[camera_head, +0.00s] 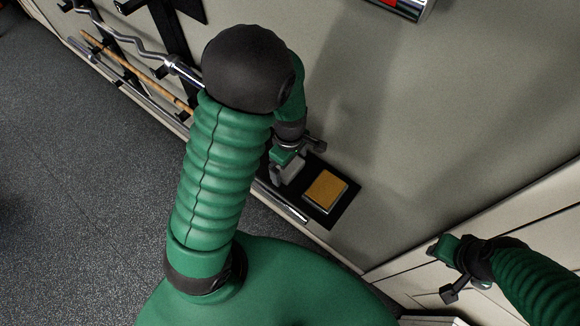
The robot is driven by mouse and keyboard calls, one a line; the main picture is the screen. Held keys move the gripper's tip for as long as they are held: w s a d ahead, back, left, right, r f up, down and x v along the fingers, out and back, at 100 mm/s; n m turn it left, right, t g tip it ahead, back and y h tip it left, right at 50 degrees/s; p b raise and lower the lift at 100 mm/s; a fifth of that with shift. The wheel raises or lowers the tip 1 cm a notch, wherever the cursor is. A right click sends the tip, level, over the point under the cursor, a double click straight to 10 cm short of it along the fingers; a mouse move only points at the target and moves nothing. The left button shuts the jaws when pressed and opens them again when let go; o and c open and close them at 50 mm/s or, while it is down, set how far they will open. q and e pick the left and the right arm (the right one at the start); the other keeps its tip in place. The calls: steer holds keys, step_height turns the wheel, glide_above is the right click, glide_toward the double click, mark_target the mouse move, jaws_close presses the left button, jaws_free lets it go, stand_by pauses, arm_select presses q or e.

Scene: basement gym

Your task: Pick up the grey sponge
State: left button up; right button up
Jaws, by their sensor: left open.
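A light grey block (291,171), which looks like the grey sponge, is at the left part of a small black shelf (346,213) on the wall. My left gripper (296,161) is open right at this block, with dark fingers on either side. The gripper partly covers the block, and I cannot tell whether the fingers touch it. My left arm hides the shelf's left end. My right gripper (441,273) is at the lower right with its fingers spread, empty and away from the shelf.
A tan-topped block (326,190) with pale sides lies on the shelf just right of the grey block. A wall rack at upper left holds a curved metal bar (150,54) and a wooden bar (130,68). A red and silver object (405,7) is on the wall above.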

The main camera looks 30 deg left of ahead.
arm_select(q)
steer(key=shift+f, duration=0.65)
steer(key=shift+w+a+f, duration=0.2)
steer(key=shift+a, duration=0.1)
steer(key=shift+c, duration=0.4)
steer(key=shift+s+d+r, duration=0.1)
steer(key=c, duration=1.3)
arm_select(e)
steer(key=shift+a+f, duration=0.1)
steer(key=shift+w, duration=0.1)
